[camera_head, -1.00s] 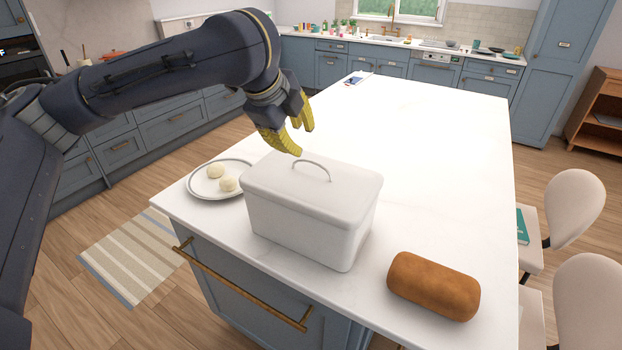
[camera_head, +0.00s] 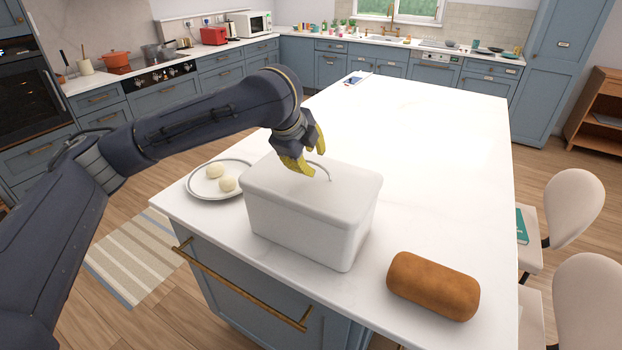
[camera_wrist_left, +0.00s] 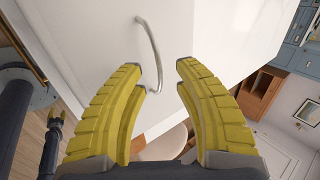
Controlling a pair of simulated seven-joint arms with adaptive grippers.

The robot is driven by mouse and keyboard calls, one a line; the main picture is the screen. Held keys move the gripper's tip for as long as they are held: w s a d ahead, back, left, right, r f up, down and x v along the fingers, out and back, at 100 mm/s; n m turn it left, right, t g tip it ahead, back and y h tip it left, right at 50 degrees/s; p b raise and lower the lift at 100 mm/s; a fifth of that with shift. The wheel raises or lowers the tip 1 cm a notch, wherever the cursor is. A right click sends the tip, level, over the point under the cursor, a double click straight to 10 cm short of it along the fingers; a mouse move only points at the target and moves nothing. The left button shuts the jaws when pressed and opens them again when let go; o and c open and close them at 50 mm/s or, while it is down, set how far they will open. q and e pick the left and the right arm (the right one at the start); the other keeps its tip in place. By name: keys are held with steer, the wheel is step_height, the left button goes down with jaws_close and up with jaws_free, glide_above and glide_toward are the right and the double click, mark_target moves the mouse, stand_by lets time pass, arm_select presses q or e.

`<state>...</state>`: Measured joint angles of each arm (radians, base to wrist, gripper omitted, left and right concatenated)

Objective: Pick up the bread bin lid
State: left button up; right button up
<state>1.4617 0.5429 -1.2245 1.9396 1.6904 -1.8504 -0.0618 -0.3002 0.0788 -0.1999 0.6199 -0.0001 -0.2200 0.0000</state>
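The white bread bin (camera_head: 300,222) stands on the island counter with its lid (camera_head: 345,184) on top. The lid's thin arched handle (camera_head: 325,170) is partly hidden behind my left gripper (camera_head: 315,161) in the head view. The yellow fingers of my left gripper are apart, low over the lid at the handle. In the left wrist view the handle (camera_wrist_left: 154,50) runs down toward the gap between the open fingertips (camera_wrist_left: 168,75); I cannot tell whether they touch it.
A plate (camera_head: 199,193) with two pale round buns sits left of the bin. A brown loaf (camera_head: 433,286) lies right of it near the front edge. The white counter (camera_head: 430,150) behind the bin is mostly clear. Chairs (camera_head: 565,215) stand at the right.

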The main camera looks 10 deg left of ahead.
arm_select(q)
steer(key=shift+x, duration=1.25)
steer(key=shift+o, duration=0.2)
jaws_close()
